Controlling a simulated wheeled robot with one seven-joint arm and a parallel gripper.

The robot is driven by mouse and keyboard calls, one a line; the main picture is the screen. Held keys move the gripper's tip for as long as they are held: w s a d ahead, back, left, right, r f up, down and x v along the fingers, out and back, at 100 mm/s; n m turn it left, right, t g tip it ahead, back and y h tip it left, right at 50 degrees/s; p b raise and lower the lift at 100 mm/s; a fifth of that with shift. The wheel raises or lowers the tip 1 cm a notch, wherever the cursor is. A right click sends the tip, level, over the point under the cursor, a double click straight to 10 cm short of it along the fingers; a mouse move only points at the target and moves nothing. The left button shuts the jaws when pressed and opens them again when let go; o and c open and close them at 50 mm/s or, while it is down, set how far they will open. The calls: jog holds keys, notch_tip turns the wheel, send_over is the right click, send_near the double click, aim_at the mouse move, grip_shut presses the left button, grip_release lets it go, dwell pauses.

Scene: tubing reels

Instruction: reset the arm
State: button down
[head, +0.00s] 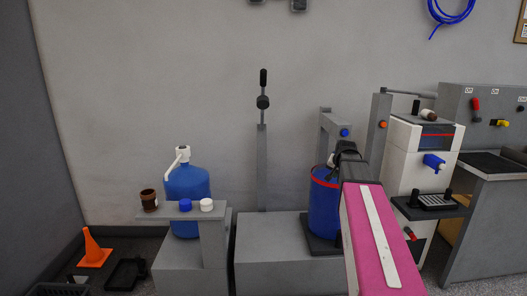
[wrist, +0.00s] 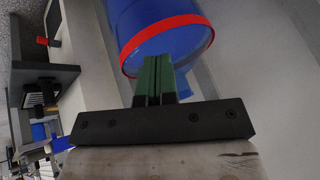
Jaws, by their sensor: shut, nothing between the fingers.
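My arm, with a pink link, reaches forward from the lower right of the head view. My gripper (wrist: 155,80) has green fingers, which are together with nothing held between them. In the head view the dark end of my arm (head: 346,152) is near the top of a blue drum with a red band (head: 322,212). In the wrist view the same blue drum (wrist: 150,12) is just beyond the fingertips, its red edge close to them. I cannot tell whether they touch.
A white dispenser (head: 407,160) with a blue tap stands right of my arm, beside a grey bench (head: 490,180). Left are a blue water bottle (head: 187,185), a grey shelf (head: 185,215) with cups, and an orange cone (head: 94,250). A tall lever post (head: 262,165) stands behind.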

jog(key=s+a+f+n+g, duration=0.3)
jog(key=s+a+f, duration=0.4)
jog(key=s+f, duration=0.5)
jog(key=s+a+f+n+g, duration=0.3)
jog(key=s+a+f, duration=0.5)
jog(key=s+f, duration=0.4)
jog(key=shift+s+f, duration=0.3)
jog(key=shift+s, duration=0.75)
jog(key=w+d+r+m+t, duration=0.2)
jog(key=w+d+r, duration=0.3)
jog(key=w+r, duration=0.35)
jog(key=w+d+r+m+t, duration=0.2)
jog(key=w+d+r, duration=0.3)
jog(key=w+r, duration=0.4)
jog(key=w+d+r+m+t, duration=0.1)
jog(key=w+d+r, duration=0.2)
jog(key=r, duration=0.4)
jog(key=w+d+r+m+t, duration=0.1)
jog(key=w+d+r+t, duration=0.1)
jog(key=w+d+r, duration=0.2)
jog(key=w+d+r+m+t, duration=0.1)
jog(key=w+d+r+m, duration=0.1)
jog(key=d+r, duration=0.4)
notch_tip(320, 180, up, 4)
jog(key=shift+w+r+h, duration=0.2)
jog(key=shift+w+h, duration=0.2)
jog(key=shift+w, duration=0.35)
jog(key=shift+d, duration=0.1)
